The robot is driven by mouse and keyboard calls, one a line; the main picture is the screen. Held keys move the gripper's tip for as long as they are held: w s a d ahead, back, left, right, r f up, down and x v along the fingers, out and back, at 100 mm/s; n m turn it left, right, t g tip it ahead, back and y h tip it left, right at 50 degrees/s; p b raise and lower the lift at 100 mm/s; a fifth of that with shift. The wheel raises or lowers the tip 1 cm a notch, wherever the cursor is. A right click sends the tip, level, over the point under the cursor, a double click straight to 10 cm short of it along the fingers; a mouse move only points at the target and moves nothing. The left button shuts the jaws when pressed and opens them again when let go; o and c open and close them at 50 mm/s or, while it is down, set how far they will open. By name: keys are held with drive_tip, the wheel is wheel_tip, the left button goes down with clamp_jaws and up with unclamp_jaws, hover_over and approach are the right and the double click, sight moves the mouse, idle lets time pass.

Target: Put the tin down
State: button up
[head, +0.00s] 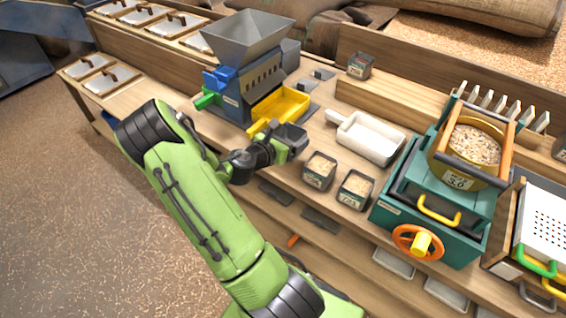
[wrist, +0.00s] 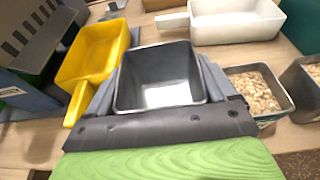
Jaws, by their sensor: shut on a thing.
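The tin is a dark grey, square, open-topped container (wrist: 158,72). It is empty, with a pale bottom, and upright in the wrist view. My gripper (head: 291,139) is shut on it, with one finger on each side. In the head view the tin (head: 292,132) shows just beyond my wrist, over the bench between the yellow tray and two grain-filled tins. I cannot tell whether its base touches the bench top (head: 330,140).
The yellow tray (head: 281,105) is close on the left, under the blue and grey mill (head: 243,85). Two grain-filled tins (head: 319,170) (head: 355,188) stand to the right. A white scoop (head: 370,137) lies behind them. The teal machine (head: 425,195) stands further right.

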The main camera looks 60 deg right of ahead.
wheel_tip(320, 180, down, 6)
drive_tip(key=shift+r+b, duration=0.15)
drive_tip(key=shift+b, duration=0.9)
